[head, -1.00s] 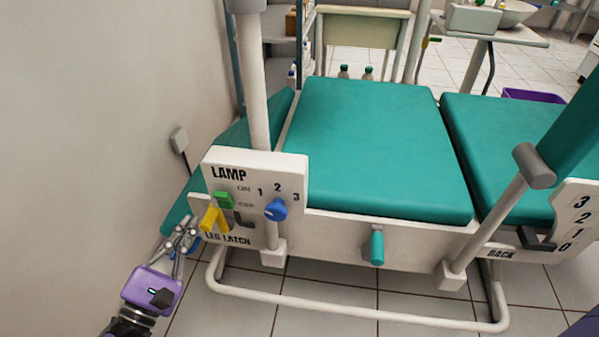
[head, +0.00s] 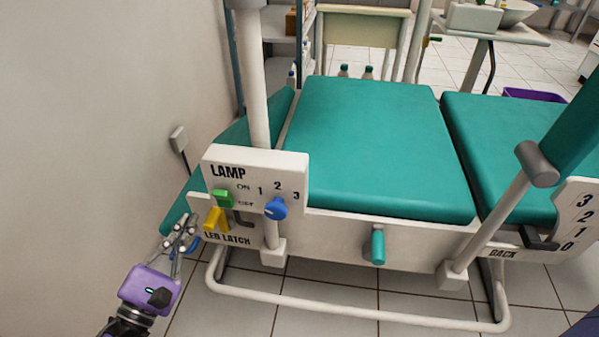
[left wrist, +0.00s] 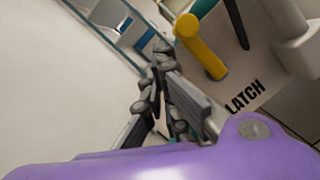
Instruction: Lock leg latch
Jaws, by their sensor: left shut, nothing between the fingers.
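In the left wrist view the yellow lever (left wrist: 200,46) sticks out from the panel, to the right of my fingers. My left gripper (head: 185,226) is shut and empty, just left of the lever. Its fingertips also show in the left wrist view (left wrist: 160,50), apart from the lever as far as I can tell. My right gripper is not in view.
The teal chair seat (head: 375,150) lies behind the panel. A white lamp post (head: 255,90) rises behind it. A teal handle (head: 377,246) sticks out from the chair's side. A bare wall (head: 80,120) stands on the left. The floor tiles in front are clear.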

